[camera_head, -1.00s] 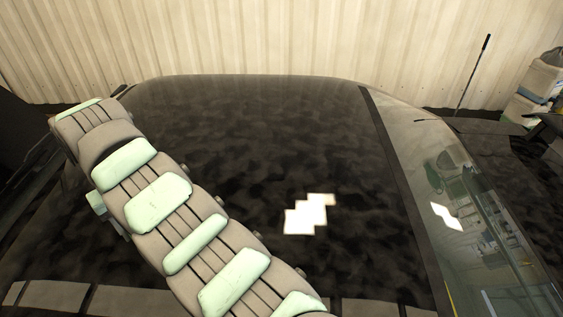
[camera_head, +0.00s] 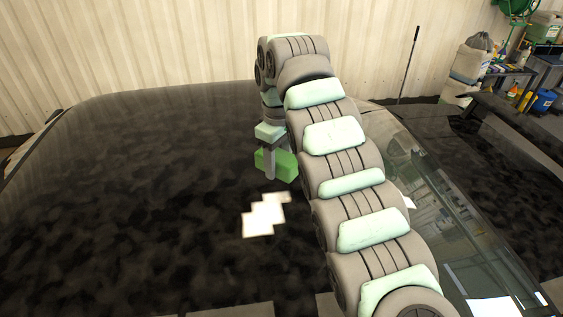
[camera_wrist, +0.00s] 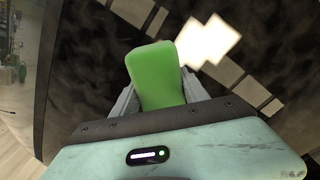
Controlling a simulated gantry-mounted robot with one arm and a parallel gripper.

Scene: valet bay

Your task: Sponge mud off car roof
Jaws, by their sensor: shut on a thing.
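The car roof (camera_head: 130,190) is black and glossy, with cloudy brownish mud patches over most of its surface. My gripper (camera_head: 270,168) is shut on a green sponge (camera_head: 283,163), over the right part of the roof in the head view. In the wrist view, the sponge (camera_wrist: 157,76) sits between my two grey fingers. I cannot tell whether the sponge touches the roof. My arm hides part of the roof's right side.
A bright white reflection (camera_head: 264,216) lies on the roof beside the sponge. The windshield (camera_head: 430,190) slopes away at the right. A corrugated wall (camera_head: 150,45) stands behind the car. A dark pole (camera_head: 408,65) leans there, and a cart (camera_head: 505,75) with bottles stands at the far right.

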